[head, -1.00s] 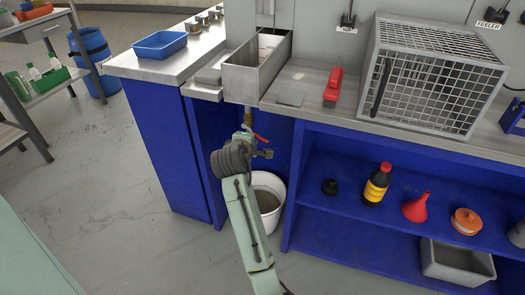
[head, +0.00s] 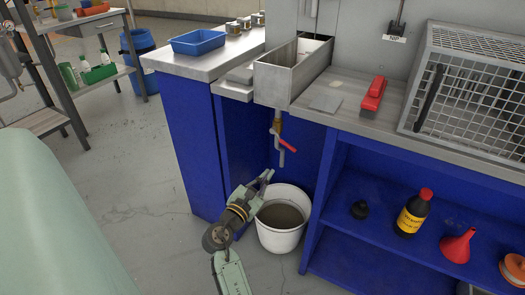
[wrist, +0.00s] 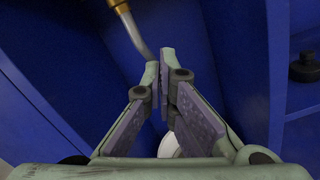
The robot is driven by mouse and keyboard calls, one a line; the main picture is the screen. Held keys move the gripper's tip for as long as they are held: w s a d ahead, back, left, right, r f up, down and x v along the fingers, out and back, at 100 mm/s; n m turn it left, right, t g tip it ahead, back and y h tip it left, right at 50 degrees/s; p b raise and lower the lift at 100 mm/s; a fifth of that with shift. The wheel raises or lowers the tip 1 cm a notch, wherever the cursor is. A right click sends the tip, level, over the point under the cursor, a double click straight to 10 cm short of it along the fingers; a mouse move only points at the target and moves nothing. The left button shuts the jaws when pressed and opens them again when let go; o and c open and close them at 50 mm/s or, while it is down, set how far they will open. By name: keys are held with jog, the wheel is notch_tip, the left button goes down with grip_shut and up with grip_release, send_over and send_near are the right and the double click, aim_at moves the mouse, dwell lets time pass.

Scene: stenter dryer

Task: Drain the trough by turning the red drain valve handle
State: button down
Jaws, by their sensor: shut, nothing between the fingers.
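The metal trough (head: 284,82) sits at the bench's edge, with a brass valve and pipe (head: 280,126) below it. The red drain valve handle (head: 287,144) slants down to the right in the head view. It does not show in the wrist view. The bent outlet pipe (wrist: 139,37) does, ahead of my fingertips. A white bucket (head: 280,240) with murky grey-brown content stands on the floor below. My gripper (head: 268,175) is shut and empty, below the handle and apart from it, near the bucket's rim. Its fingertips also show in the wrist view (wrist: 159,62).
Blue cabinet walls (head: 234,150) flank the recess around the valve. A shelf at right holds a black bottle (head: 413,212) and a red funnel (head: 457,245). A blue tray (head: 199,42) lies on the bench. Floor to the left is open.

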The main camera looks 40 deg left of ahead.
aim_at(283, 141)
jog(key=w+r+p, duration=0.1)
jog(key=w+r, duration=0.3)
jog(key=w, duration=0.2)
jog(key=shift+w+d, duration=0.1)
jog(key=r+n+p, duration=0.1)
jog(key=p, duration=0.2)
jog(key=d+n+p, duration=0.1)
jog(key=p, duration=0.3)
jog(key=d+r+n+p, duration=0.1)
jog(key=p, duration=0.2)
jog(key=shift+w+r+n+p, duration=0.25)
jog(key=shift+r+n+p, duration=0.05)
jog(key=shift+n+p, duration=0.1)
jog(key=shift+f, duration=0.1)
